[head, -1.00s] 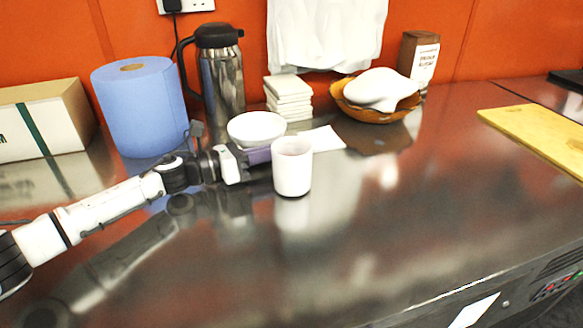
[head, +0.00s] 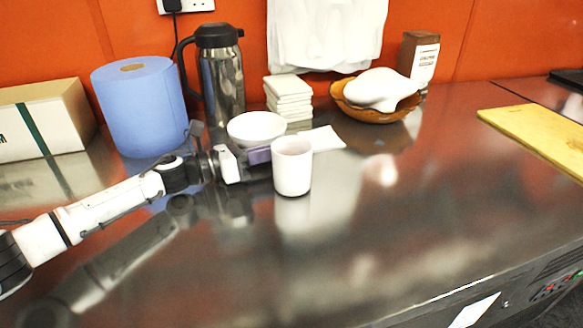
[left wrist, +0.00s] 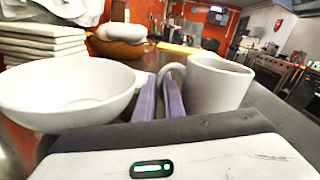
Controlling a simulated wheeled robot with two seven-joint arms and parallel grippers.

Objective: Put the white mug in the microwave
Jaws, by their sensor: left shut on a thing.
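The white mug (head: 292,168) stands upright on the steel counter in the head view, and its reflection meets its base. My left gripper (head: 262,156) reaches it from the left at handle height. In the left wrist view the mug (left wrist: 218,85) is on the right, and the purple fingers (left wrist: 160,98) are shut on its handle (left wrist: 172,72). The fingers hide part of the handle. My right gripper is not in view. No microwave can be made out in these frames.
A white bowl (head: 256,127) sits close behind my left gripper, with stacked white tiles (head: 288,95) and a steel flask (head: 220,80) beyond. A blue paper roll (head: 140,105) and a box (head: 45,118) stand left. The counter right and front of the mug is clear (head: 400,220).

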